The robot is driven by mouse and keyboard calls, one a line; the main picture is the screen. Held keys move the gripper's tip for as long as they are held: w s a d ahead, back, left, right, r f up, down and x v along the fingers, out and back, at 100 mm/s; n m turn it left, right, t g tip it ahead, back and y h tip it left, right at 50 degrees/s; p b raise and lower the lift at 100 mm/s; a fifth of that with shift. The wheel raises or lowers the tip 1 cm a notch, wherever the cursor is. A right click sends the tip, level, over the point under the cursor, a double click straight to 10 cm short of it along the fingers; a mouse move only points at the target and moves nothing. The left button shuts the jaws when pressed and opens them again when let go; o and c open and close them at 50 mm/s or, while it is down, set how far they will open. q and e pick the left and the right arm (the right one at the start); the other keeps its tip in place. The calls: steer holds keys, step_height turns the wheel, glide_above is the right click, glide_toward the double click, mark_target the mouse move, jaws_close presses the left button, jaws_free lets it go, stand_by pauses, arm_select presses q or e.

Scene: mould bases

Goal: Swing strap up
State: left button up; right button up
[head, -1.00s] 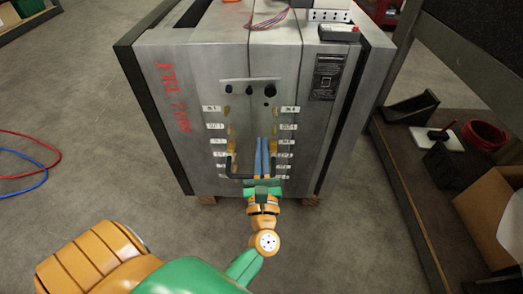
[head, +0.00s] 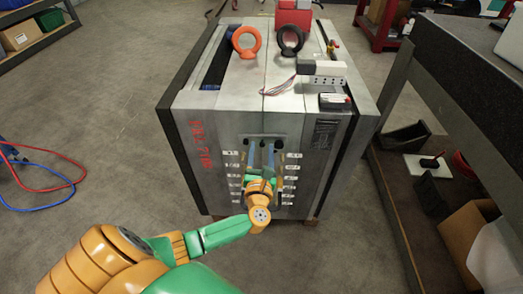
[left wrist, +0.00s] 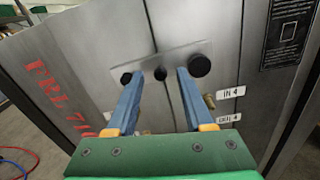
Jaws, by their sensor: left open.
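The strap (left wrist: 165,55) is a flat metal plate across the seam on the front of the mould base (head: 205,190). In the left wrist view it lies nearly level, its right end higher in the picture, with round black bolt heads near its ends. My left gripper (head: 261,148) is in front of it; the blue fingers also show in the left wrist view (left wrist: 158,85), open and spread. The fingertips reach the strap's lower edge in the picture; I cannot tell whether they touch it. In the head view the fingers partly hide the strap. My right gripper is not in view.
Labelled fittings (left wrist: 209,101) stand out from the front face below the strap. An orange eyebolt (head: 246,42) and a black eyebolt (head: 291,42) stand on top, near a white connector block (head: 322,70).

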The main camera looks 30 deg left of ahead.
arm_select(q)
jaws_close()
stand_by(1.4)
